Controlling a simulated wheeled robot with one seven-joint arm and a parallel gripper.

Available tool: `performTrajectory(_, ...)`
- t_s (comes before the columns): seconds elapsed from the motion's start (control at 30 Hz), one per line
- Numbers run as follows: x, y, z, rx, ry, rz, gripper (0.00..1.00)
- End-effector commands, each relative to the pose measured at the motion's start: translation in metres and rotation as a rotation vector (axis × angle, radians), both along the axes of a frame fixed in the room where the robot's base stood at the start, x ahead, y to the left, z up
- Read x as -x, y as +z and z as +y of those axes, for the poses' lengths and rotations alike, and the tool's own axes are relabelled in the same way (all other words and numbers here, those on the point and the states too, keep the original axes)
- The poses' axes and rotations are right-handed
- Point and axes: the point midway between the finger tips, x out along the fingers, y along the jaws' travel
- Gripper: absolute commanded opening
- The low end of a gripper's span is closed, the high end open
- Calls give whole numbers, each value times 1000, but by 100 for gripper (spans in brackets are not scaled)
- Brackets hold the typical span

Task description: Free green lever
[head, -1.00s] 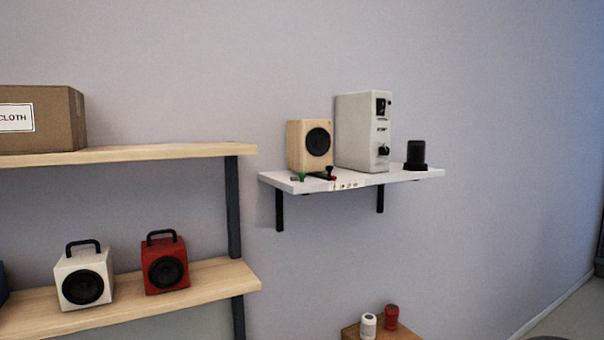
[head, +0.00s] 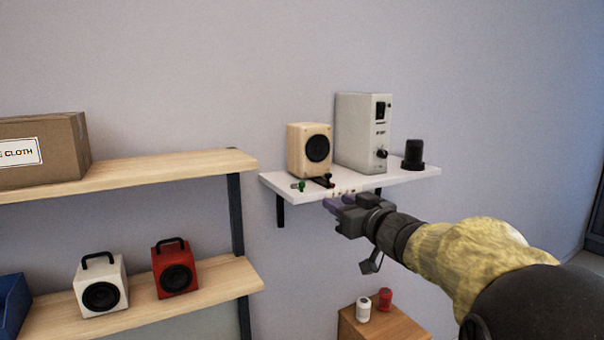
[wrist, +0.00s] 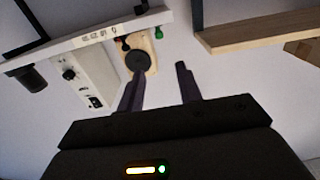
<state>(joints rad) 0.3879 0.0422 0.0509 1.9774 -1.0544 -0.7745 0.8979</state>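The green lever (head: 300,186) is a small green-topped piece at the front left of the white wall shelf (head: 405,180), by the wooden speaker (head: 309,150). A black lever with a red part (head: 328,182) stands just right of it. In the wrist view, which is turned over, the green lever (wrist: 159,33) is near the shelf edge. My gripper (head: 336,203) is in front of the shelf, a little below and right of the levers, apart from them. In the wrist view its two fingers (wrist: 158,88) are spread with nothing between them.
A grey amplifier box (head: 362,132) and a black cylinder (head: 413,155) stand further right on the shelf. A wooden rack (head: 215,160) at left holds a cardboard box (head: 40,150), a white speaker (head: 100,284) and a red speaker (head: 175,267). A wooden stand (head: 385,325) with two cans is below.

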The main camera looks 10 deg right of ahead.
Motion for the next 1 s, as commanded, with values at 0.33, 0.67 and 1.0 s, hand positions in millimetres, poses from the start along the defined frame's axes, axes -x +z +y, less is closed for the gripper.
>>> performTrajectory(0.33, -4, -2, 1, 0, -1, 2, 35)
performTrajectory(0.67, -46, 0, 16, -2, 1, 4, 35)
performTrajectory(1.0, -100, 0, 33, -2, 0, 5, 35)
